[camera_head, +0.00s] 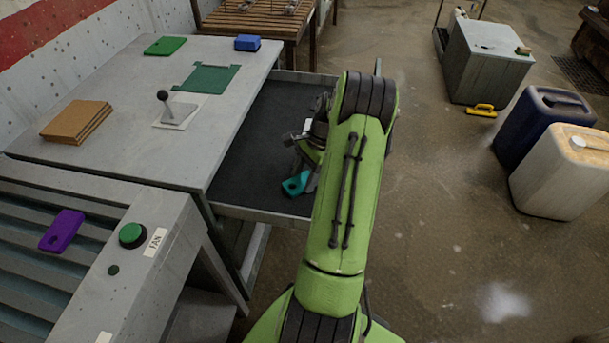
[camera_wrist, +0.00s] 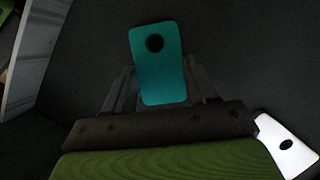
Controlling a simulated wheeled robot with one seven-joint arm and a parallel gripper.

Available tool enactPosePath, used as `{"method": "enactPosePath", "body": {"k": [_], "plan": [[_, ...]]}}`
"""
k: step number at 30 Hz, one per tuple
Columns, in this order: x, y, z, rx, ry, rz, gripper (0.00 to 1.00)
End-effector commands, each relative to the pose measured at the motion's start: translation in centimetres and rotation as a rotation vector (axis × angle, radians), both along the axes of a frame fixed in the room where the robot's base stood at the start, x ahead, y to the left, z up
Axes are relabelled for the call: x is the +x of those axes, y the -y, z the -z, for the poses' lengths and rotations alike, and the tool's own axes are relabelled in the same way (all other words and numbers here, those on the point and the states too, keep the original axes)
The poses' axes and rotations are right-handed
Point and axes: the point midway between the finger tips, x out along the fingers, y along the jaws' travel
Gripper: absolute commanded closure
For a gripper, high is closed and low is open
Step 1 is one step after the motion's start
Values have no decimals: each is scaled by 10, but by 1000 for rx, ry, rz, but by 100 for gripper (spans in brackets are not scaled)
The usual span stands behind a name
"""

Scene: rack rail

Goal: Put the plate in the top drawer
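A teal plate with a round hole (camera_head: 296,184) is inside the pulled-out drawer (camera_head: 250,150), near its front wall. In the wrist view the plate (camera_wrist: 160,75) shows between my two fingers, turned slightly. My gripper (camera_head: 306,165) reaches down into the drawer and is partly hidden by my green arm. In the wrist view my gripper (camera_wrist: 160,85) has a finger on each side of the plate. I cannot tell whether the fingers press on it, or whether the plate touches the drawer floor.
A white plate (camera_wrist: 287,146) shows at lower right in the wrist view. The grey bench (camera_head: 120,70) holds brown boards (camera_head: 77,122), a lever (camera_head: 175,110), green pieces and a blue block (camera_head: 247,43). A purple plate (camera_head: 61,230) lies on slats. Jerrycans (camera_head: 565,175) stand right.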

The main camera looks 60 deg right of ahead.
Motion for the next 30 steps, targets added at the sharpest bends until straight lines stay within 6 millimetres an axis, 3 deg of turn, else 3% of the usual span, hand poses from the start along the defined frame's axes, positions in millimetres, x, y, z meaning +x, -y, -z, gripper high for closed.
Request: {"method": "enactPosePath", "body": {"k": [1, 5, 14, 17, 24, 30], "plan": [[0, 0, 0, 0, 0, 0, 37], [0, 0, 0, 0, 0, 0, 18], [0, 0, -3, -1, 0, 0, 18], [-2, 6, -18, -3, 1, 2, 18], [-11, 29, -81, -4, 3, 3, 18], [-16, 41, -111, -1, 1, 2, 18]]}}
